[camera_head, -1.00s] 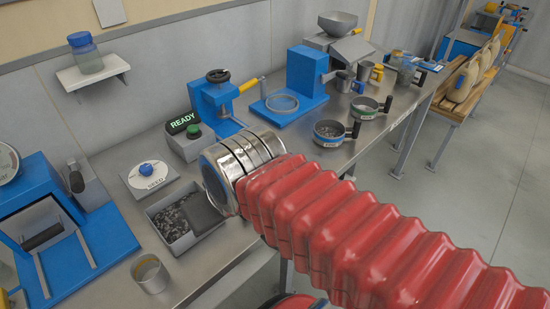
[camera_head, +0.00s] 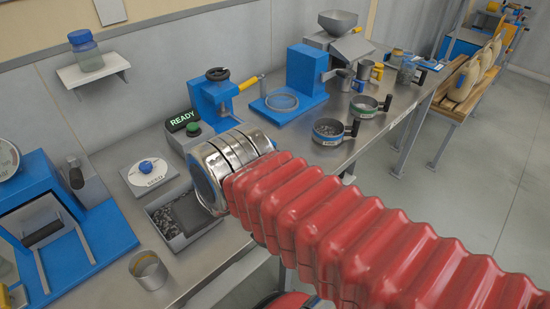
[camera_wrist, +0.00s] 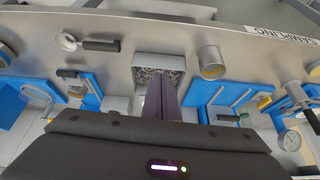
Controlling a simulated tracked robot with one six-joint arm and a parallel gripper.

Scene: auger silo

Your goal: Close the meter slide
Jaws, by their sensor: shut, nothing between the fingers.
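The blue meter (camera_head: 105,235) stands at the left with a round dial (camera_head: 8,160) on top. Its front is open, with pale rails (camera_head: 83,245) and a dark bar (camera_head: 43,233) inside. I cannot tell for sure which part is the slide. My gripper (camera_wrist: 160,95) is shut and empty, its dark fingers together in the wrist view. It points down over a grey tray of dark grains (camera_wrist: 145,72). In the head view my gripper's dark end shows over the tray (camera_head: 172,242), to the right of the meter. The wrist view also shows the meter's dial (camera_wrist: 290,140).
A metal cup (camera_head: 149,270) stands between the meter and the tray's front. A white plate with a blue knob (camera_head: 148,168) and a READY box (camera_head: 188,128) are behind the tray. Sieves (camera_head: 330,131) stand further right. The bench's front edge is close.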

